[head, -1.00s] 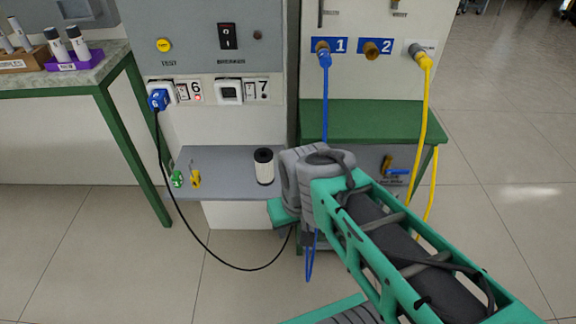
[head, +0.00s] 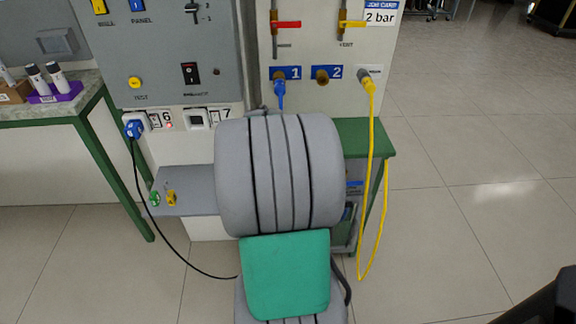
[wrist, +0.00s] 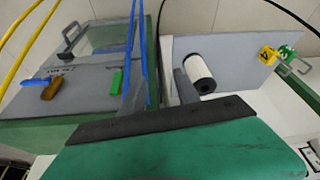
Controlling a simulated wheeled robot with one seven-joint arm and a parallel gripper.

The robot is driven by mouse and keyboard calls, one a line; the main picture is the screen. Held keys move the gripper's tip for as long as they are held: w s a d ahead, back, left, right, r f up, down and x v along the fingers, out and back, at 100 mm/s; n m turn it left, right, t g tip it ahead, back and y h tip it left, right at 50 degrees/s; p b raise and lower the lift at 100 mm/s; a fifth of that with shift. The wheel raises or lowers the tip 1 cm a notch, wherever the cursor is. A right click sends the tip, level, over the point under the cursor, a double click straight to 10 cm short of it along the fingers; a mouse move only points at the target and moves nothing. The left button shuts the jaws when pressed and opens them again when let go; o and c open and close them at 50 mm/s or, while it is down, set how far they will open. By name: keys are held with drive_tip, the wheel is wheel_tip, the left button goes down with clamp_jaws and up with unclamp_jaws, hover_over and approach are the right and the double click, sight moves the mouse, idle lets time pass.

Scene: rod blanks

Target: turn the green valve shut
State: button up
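A green bar-shaped handle (wrist: 117,82), which looks like the green valve, is on a grey panel in the wrist view. It appears roughly lengthwise to the picture's height. In the head view it is hidden behind my arm. A second valve with a blue handle (wrist: 36,80) and a brass-coloured body sits left of it. My gripper (wrist: 158,92) points toward the panels with its two dark fingers apart and nothing seen between them. The green handle is just left of the left finger, apparently apart from it; the depth is hard to judge.
A blue hose (wrist: 141,45) hangs close to my left finger. A black-and-white cylinder (wrist: 200,74) stands on the grey shelf (wrist: 235,60) with yellow (wrist: 268,55) and green (wrist: 289,52) padlocks. A yellow hose (head: 372,150) and black cable (head: 165,220) hang nearby.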

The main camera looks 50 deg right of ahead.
drive_tip(key=s+d+f+m, duration=0.15)
drive_tip(key=s+d, duration=0.25)
drive_tip(key=d, duration=0.5)
drive_tip(key=x, duration=0.6)
drive_tip(key=shift+d+f+h, duration=0.3)
drive_tip(key=shift+h, duration=0.1)
drive_tip(key=shift+w+m, duration=0.1)
drive_tip(key=shift+m, duration=0.15)
drive_tip(key=shift+c, duration=0.4)
clamp_jaws()
